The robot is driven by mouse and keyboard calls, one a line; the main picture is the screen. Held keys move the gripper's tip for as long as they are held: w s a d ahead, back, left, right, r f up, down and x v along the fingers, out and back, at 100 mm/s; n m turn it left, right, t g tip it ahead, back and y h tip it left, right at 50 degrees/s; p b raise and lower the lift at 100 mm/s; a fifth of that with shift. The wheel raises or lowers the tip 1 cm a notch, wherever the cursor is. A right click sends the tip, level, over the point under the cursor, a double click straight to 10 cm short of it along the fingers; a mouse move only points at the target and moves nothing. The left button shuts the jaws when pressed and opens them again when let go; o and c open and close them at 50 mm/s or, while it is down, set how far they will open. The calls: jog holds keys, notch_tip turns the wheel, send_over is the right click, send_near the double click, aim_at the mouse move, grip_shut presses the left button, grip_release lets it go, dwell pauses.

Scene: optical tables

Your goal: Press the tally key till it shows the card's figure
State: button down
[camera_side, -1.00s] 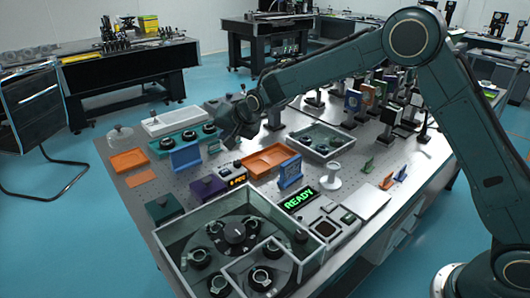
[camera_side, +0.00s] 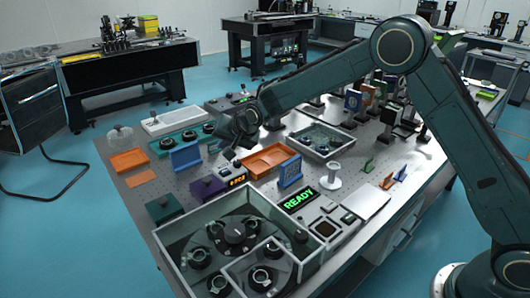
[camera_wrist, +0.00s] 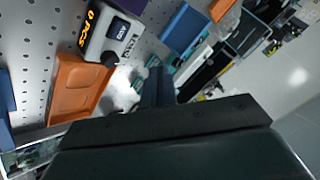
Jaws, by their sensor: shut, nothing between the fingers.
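The tally counter (camera_side: 232,181) is a pale box with an orange lit display on the pegboard table. In the wrist view its display on the counter (camera_wrist: 97,38) reads "0 PCS". Its black round key (camera_wrist: 110,58) is on the end nearer my gripper. My gripper (camera_side: 230,153) points down just behind the counter and close to its key. In the wrist view my gripper's fingers (camera_wrist: 158,80) are together, empty, and beside the key; I see no contact. A blue upright plate (camera_side: 290,171) has pale markings too small to read; I cannot tell whether it is the card.
An orange tray (camera_side: 267,160) lies right of the counter, and a purple box (camera_side: 207,189) stands left. A blue upright panel (camera_side: 186,158) is behind. A glass-walled enclosure (camera_side: 180,250) fills the front. A green "READY" sign (camera_side: 299,199) stands near the enclosure.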

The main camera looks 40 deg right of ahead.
aim_at(227, 173)
jog(key=shift+f, duration=3.1)
jog(key=shift+f, duration=0.85)
dwell(0.9)
jog(key=shift+r, duration=0.85)
jog(key=shift+r, duration=0.1)
jog(key=shift+r, duration=2.45)
